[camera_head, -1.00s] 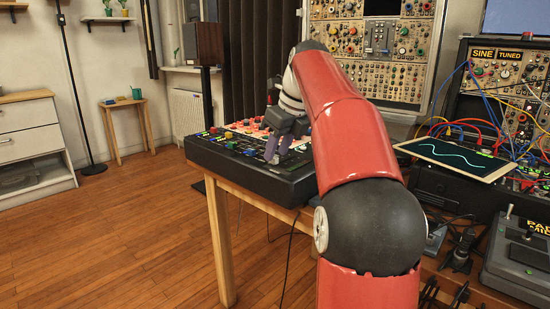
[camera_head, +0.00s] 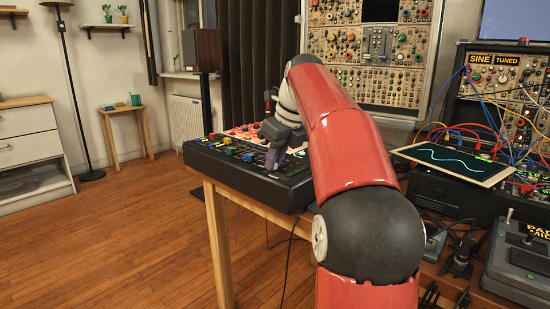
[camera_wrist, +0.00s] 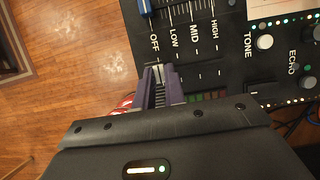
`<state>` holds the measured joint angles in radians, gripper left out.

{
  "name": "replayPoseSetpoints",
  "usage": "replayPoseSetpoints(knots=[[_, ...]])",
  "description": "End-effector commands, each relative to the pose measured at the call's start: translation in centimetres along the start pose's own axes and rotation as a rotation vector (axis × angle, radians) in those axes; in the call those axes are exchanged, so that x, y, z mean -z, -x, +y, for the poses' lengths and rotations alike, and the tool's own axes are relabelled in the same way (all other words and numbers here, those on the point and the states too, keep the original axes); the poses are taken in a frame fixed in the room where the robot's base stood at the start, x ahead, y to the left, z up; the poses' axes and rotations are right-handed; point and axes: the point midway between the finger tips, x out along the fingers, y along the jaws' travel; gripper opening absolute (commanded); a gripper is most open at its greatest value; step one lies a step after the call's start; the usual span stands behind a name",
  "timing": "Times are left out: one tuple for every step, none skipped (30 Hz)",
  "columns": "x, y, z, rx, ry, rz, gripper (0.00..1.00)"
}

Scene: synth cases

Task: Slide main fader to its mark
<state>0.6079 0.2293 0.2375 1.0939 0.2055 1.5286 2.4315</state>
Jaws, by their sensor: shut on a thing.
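The black mixer console (camera_head: 215,160) stands on a wooden table in the head view, with coloured caps and buttons on top. My gripper (camera_head: 272,164) reaches down onto its right part; in the wrist view its purple fingers (camera_wrist: 162,75) are closed together on a small pale fader cap (camera_wrist: 163,70). The cap sits beside the OFF label, at the end of a scale (camera_wrist: 190,38) reading OFF, LOW, MID, HIGH. The fingers hide most of the cap and its slot. I cannot make out a separate target mark.
A blue fader cap (camera_wrist: 145,8) shows beyond in the wrist view, with a TONE knob (camera_wrist: 265,42) to the right. A tablet with a wave (camera_head: 455,162) and patch cables lie right of my arm. The wooden floor (camera_head: 120,230) at left is clear.

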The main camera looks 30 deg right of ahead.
Motion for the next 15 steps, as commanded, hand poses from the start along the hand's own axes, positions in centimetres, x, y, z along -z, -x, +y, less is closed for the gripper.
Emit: replayPoseSetpoints(knots=[[0.0,0.1,-0.1,0.0,0.0,0.0,0.0],[-0.1,0.2,-0.2,0.0,-0.001,0.0,0.0],[-0.1,0.3,-0.5,0.0,-0.001,0.001,0.0],[-0.2,0.4,-0.7,-0.001,-0.001,0.001,0.0],[-0.2,0.4,-0.9,-0.001,-0.001,0.001,0.0],[-0.2,0.5,-1.3,-0.001,-0.001,0.002,0.0],[-0.2,0.5,-1.6,-0.001,-0.002,0.002,0.0],[-0.2,0.5,-1.9,-0.002,-0.002,0.002,0.0],[-0.2,0.5,-2.2,-0.001,-0.001,0.001,0.0],[-0.2,0.4,-2.4,-0.001,-0.001,0.001,0.0],[-0.2,0.3,-2.5,0.0,-0.001,0.0,0.0],[-0.1,0.2,-2.5,0.0,-0.001,0.0,0.0],[-0.1,0.1,-2.5,0.0,0.0,-0.001,0.0],[-0.1,0.0,-2.5,0.0,0.0,-0.001,0.0],[-0.1,0.0,-2.5,0.0,0.0,-0.001,0.0]])
